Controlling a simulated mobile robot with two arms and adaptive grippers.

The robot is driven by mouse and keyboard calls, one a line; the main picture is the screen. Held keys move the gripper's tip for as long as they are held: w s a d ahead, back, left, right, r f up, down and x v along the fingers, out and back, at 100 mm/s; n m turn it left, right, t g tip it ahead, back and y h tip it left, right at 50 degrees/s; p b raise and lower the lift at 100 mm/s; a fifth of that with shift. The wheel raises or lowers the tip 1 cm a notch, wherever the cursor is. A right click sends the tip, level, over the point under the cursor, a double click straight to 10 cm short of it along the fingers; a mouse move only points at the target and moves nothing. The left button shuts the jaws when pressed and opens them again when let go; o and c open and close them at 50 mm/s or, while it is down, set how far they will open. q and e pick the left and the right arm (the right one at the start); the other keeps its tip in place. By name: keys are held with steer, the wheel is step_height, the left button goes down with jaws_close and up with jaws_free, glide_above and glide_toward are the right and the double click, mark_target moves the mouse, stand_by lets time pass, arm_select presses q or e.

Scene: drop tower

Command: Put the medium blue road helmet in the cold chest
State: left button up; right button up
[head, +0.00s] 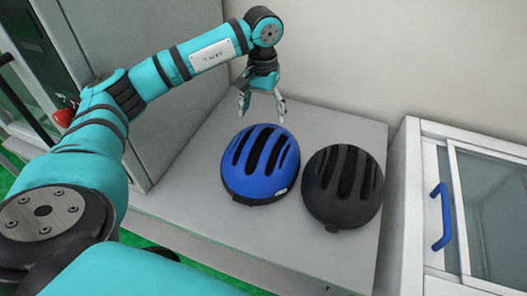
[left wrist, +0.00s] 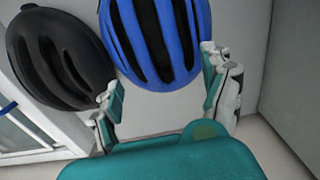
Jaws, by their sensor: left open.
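A blue road helmet (head: 260,164) with dark vents sits on a light grey counter (head: 190,183). It also shows in the left wrist view (left wrist: 157,38), between and beyond my open fingers. My left gripper (head: 262,105) is open and empty, pointing down just behind and above the blue helmet, and looks apart from it. The fingertips also show in the left wrist view (left wrist: 165,82). The cold chest (head: 425,200) stands at the right, with a sliding glass lid (head: 495,215) and a blue handle (head: 441,217). The lid looks closed. My right gripper is not in view.
A black helmet (head: 342,187) sits right beside the blue one, on the side toward the chest. A grey cabinet panel (head: 165,125) rises left of the counter. A wall stands close behind. The counter's left part is bare.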

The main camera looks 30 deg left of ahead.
arm_select(q)
step_height(320, 180, down, 9)
steer(key=p, duration=0.2)
steer(key=shift+s+d+f+p, duration=0.15)
steer(key=shift+f+p, duration=0.05)
steer(key=shift+p, duration=0.2)
steer(key=c, duration=1.3)
